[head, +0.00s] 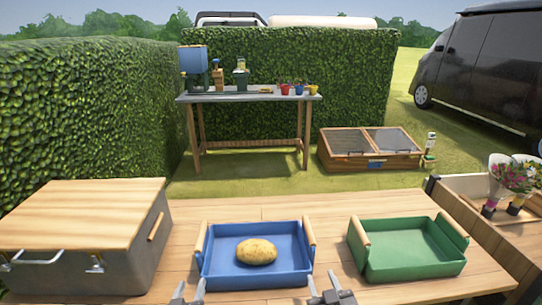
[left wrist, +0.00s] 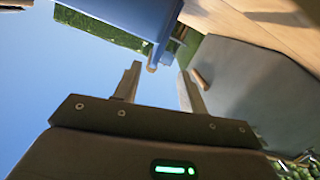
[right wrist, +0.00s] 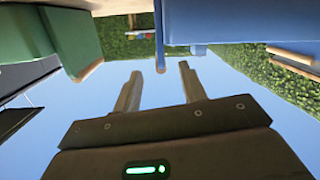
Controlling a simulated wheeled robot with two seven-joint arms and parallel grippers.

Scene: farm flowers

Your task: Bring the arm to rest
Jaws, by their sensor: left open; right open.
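My left gripper (head: 188,292) is at the bottom edge of the head view, just in front of the blue tray's near left corner. It is open and empty, and its two fingers stand apart in the left wrist view (left wrist: 156,85). My right gripper (head: 330,285) is at the bottom edge, in front of the tray's near right corner. It is open and empty, with its fingers apart in the right wrist view (right wrist: 160,85). The blue tray (head: 218,270) has wooden handles and holds one potato (head: 257,252). Most of both arms is out of view.
A green tray (head: 410,245) stands empty to the right on the wooden table (head: 330,208). A grey box with a wooden lid (head: 85,215) stands at the left. A crate with bouquets (head: 470,185) is at the right. A far workbench (head: 250,97) stands by the hedge.

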